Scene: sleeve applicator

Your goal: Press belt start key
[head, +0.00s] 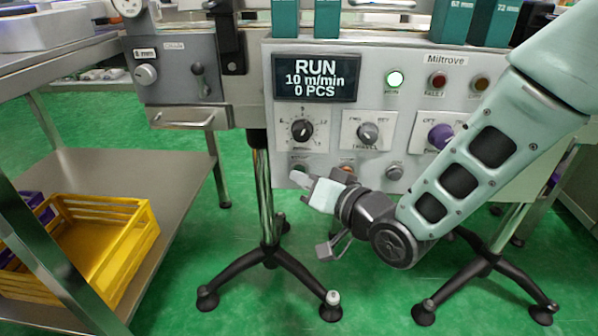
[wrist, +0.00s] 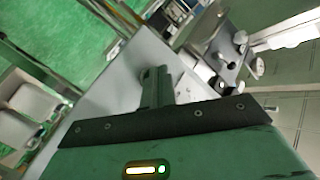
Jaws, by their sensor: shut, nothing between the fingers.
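The Miltrove control panel (head: 428,85) faces me in the head view. Below the knobs is a low row of keys. A reddish key (head: 347,169) is partly hidden by my gripper, and a grey key (head: 394,172) is to its right. The key labels are too small to read, so I cannot tell which is belt start. My gripper (head: 303,181) is shut and empty at the panel's lower left edge; contact is unclear. Its fingers (wrist: 157,86) also show in the wrist view.
Black rotary knob (head: 302,130), grey knob (head: 368,133) and purple knob (head: 440,136) sit above the keys. A grey box with a crank (head: 199,80) is at left. A yellow crate (head: 110,235) stands on the lower shelf of a steel table. Tripod feet (head: 270,255) stand below.

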